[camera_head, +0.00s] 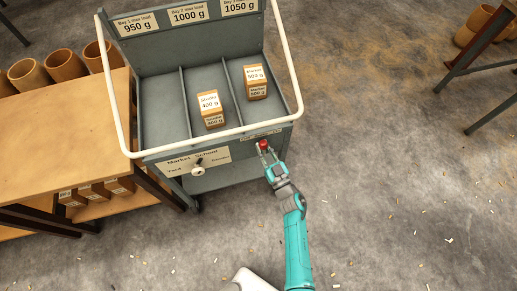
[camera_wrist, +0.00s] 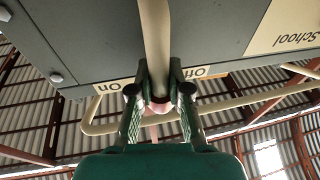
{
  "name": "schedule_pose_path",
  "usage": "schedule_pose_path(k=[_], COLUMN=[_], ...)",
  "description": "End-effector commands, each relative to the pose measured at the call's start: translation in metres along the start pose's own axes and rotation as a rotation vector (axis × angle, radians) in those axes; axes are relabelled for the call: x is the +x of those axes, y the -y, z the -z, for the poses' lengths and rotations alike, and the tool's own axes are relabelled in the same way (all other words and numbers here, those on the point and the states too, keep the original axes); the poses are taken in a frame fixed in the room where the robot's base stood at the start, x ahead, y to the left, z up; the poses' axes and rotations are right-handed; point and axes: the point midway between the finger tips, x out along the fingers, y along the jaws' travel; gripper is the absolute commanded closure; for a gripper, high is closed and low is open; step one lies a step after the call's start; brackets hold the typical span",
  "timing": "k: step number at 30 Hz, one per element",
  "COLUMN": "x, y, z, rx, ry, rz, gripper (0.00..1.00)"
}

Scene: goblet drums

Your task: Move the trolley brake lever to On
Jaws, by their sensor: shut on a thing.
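The grey trolley (camera_head: 221,141) stands at the centre of the head view. Its brake lever (camera_head: 263,144) shows there as a red knob at the front right corner. My gripper (camera_head: 266,153) reaches it from the front. In the wrist view the lever's cream stem (camera_wrist: 157,45) runs down between the fingers of my gripper (camera_wrist: 159,98), which is shut on it. The On label (camera_wrist: 108,87) is left of the stem and the Off label (camera_wrist: 212,71) is right of it. The stem appears between them. The fingers hide part of the labels and the lever's end.
A cream rail (camera_head: 285,50) surrounds the trolley's top. Two labelled blocks (camera_head: 209,105) (camera_head: 255,82) sit in its bays. A wooden bench (camera_head: 75,125) with brown drum shells (camera_head: 65,65) stands at left. Floor at right is mostly clear.

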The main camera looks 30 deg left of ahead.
Motion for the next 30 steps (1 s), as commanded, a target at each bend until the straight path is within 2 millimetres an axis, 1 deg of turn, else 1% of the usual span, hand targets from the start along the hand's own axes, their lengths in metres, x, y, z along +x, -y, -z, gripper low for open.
schedule_pose_path(k=[1,4,18,24,30], x=[0.002,0.001,-0.005,-0.007,-0.008], y=[-0.004,-0.011,-0.039,-0.047,-0.052], z=[0.004,0.005,-0.002,-0.007,-0.009], rx=[0.042,0.133,0.540,0.664,0.743], ry=[-0.018,-0.038,-0.124,-0.151,-0.169], rz=[-0.007,-0.024,-0.102,-0.125,-0.140], gripper=[1.00,1.00,1.00,1.00,1.00])
